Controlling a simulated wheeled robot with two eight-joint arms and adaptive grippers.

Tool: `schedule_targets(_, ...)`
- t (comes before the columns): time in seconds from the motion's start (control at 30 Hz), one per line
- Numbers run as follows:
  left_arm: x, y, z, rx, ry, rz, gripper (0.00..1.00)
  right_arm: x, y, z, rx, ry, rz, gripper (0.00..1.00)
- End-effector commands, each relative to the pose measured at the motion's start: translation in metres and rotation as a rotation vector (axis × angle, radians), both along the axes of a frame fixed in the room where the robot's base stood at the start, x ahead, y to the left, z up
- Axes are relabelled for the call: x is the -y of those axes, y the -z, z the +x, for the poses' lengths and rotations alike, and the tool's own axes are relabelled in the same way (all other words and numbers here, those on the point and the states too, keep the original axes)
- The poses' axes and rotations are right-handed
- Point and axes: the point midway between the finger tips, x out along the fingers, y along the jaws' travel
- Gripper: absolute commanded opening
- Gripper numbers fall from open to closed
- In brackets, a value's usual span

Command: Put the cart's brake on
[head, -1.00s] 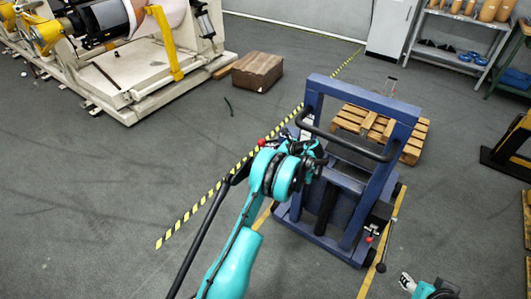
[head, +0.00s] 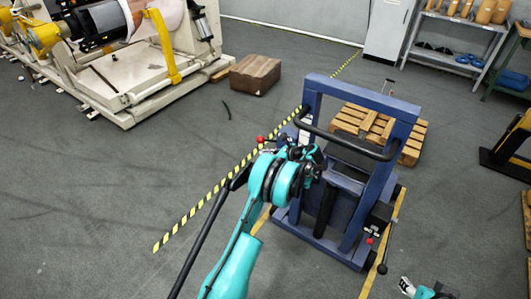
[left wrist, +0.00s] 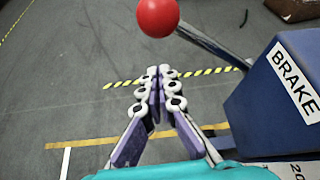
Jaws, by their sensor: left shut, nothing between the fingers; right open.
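The blue cart (head: 372,101) with a black push handle stands right of centre in the head view. Its brake lever ends in a red ball (left wrist: 157,17), at the top of the left wrist view. The lever's metal rod (left wrist: 212,42) runs to a blue housing (left wrist: 272,100) labelled BRAKE. The red ball also shows in the head view (head: 261,139), just beyond my left arm. My left gripper (left wrist: 160,72) is shut and empty, its fingertips below the ball in the picture and apart from it. In the head view my left arm hides its fingers. My right gripper (head: 405,287) is open and empty at the bottom right.
A lever with a black ball (head: 381,268) and a small red knob (head: 369,240) are on the cart's near right side. A wooden pallet (head: 411,152) lies behind the cart. A brown box (head: 256,74) and a large machine (head: 130,75) stand left. Floor at left is clear.

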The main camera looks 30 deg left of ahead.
Motion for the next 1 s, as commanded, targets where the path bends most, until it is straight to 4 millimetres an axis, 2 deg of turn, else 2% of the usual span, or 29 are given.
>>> schedule_targets(0.03,0.001,0.017,-0.001,0.000,0.000,0.000,0.00,0.000,0.015,0.000,0.000,0.000,0.000,0.44)
schedule_targets(0.07,0.003,0.021,-0.001,0.000,0.001,0.000,0.00,0.000,0.018,0.000,0.000,0.000,0.000,0.44)
schedule_targets(0.1,0.014,0.005,0.000,-0.001,0.005,0.001,0.00,0.000,0.005,0.000,0.000,0.000,0.000,0.44)
schedule_targets(0.2,0.034,-0.009,-0.001,0.000,0.004,0.000,0.00,0.000,-0.007,0.000,0.000,0.000,0.000,0.44)
schedule_targets(0.4,0.068,-0.028,-0.002,-0.001,0.002,0.000,0.00,0.000,-0.019,0.000,0.000,0.000,0.000,0.44)
schedule_targets(0.5,0.079,-0.033,-0.003,0.000,0.001,0.000,0.00,0.000,-0.023,0.000,0.000,0.000,0.000,0.44)
schedule_targets(0.7,0.089,-0.037,-0.004,0.000,-0.001,0.000,0.00,0.000,-0.025,0.000,0.000,0.000,0.000,0.44)
schedule_targets(1.0,0.089,-0.036,-0.004,0.000,-0.001,0.000,0.00,0.000,-0.024,0.000,0.000,0.000,0.000,0.44)
